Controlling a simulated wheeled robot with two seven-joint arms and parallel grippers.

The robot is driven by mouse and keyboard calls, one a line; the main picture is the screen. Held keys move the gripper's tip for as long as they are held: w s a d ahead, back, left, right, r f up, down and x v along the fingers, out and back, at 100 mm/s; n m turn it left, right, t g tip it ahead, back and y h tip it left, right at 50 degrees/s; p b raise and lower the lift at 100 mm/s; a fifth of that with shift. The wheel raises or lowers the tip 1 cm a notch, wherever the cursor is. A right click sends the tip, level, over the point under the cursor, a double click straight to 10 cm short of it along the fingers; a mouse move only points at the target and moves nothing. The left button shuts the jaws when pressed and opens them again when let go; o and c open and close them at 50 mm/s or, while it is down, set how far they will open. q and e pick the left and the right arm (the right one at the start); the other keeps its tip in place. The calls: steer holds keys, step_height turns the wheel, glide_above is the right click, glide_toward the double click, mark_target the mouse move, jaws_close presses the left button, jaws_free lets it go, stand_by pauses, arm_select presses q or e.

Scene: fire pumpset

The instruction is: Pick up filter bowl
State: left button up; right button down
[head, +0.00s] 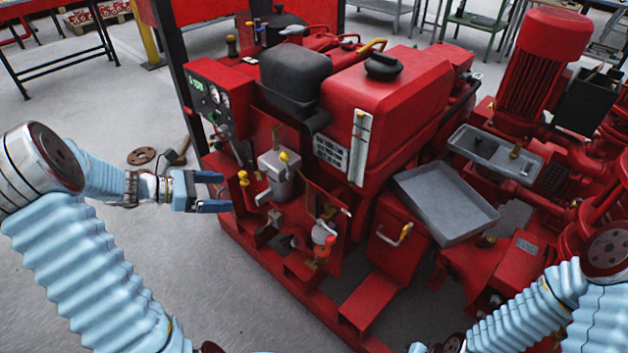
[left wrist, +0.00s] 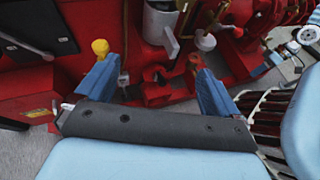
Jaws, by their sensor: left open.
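A grey metal filter body with a bowl-like lower part (head: 277,187) is mounted upright on the front of the red pumpset, with a yellow knob on top. A smaller pale bowl (head: 322,234) with red fittings sits lower right of it; I cannot tell for sure which is the filter bowl. My left gripper (head: 222,190) is open and empty, left of the grey body and apart from it. In the left wrist view the grey body (left wrist: 160,22) shows beyond and between the open fingers. My right arm enters at lower right; its gripper is mostly cut off.
A yellow knob (head: 243,177) on the pumpset stands near my left fingertips. A gauge panel (head: 212,97) is above. A grey tray (head: 447,200) lies to the right. The red base frame (head: 290,285) juts out below. Floor at left is mostly clear.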

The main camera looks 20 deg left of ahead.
mark_target(270, 186)
arm_select(q)
steer(key=x, duration=0.4)
steer(key=r+x, duration=0.1)
steer(key=x, duration=0.8)
steer(key=shift+w+d+r, duration=0.3)
steer(key=shift+w, duration=0.25)
steer(key=c, duration=1.3)
